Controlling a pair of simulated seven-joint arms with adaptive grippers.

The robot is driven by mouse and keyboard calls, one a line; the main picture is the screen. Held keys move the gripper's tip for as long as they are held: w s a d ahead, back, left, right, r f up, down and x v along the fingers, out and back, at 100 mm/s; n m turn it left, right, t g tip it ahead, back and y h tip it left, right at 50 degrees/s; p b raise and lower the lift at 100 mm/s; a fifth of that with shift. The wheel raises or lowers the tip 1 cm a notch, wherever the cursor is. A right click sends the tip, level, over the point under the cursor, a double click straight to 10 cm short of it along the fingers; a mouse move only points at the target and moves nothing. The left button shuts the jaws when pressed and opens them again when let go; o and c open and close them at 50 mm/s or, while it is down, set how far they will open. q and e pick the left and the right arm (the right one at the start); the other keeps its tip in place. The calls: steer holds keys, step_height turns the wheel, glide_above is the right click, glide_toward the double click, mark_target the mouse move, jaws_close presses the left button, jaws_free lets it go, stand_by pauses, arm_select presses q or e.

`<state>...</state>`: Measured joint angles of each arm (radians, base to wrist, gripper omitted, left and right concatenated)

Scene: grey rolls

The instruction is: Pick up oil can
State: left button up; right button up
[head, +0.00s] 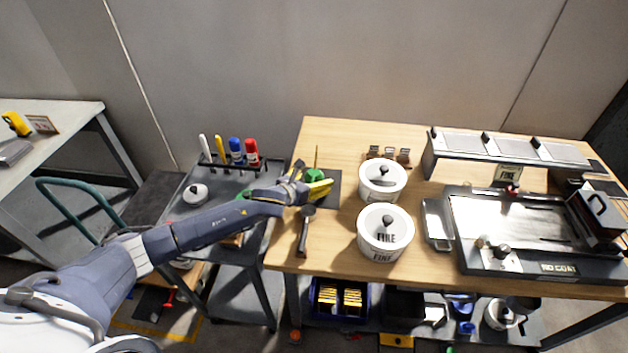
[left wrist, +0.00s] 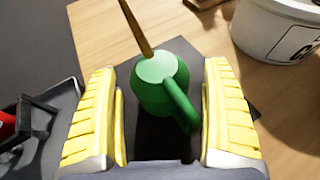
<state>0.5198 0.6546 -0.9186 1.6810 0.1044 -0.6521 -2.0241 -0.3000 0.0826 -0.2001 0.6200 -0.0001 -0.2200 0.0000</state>
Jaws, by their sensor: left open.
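The green oil can (head: 314,175) with a thin brass spout stands on a dark mat at the left end of the wooden table. In the left wrist view the oil can (left wrist: 158,82) sits between the yellow finger pads, its handle toward the gripper and its spout pointing away. My left gripper (head: 309,187) is open at the can, and in the wrist view its fingers (left wrist: 162,125) lie on both sides with gaps. The gripper partly hides the can in the head view. My right gripper is not in view.
Two white lidded tubs (head: 385,232) stand right of the can. A dark-handled tool (head: 306,228) lies in front of it. A grey cart (head: 180,213) with upright coloured tools is on the left. A flat metal machine (head: 525,225) fills the table's right side.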

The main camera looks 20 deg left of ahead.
arm_select(q)
steer(key=shift+w+d+f, duration=0.1)
steer(key=shift+w+f, duration=0.05)
steer(key=shift+w, duration=0.1)
steer(key=c, duration=1.2)
steer(key=shift+r, duration=0.2)
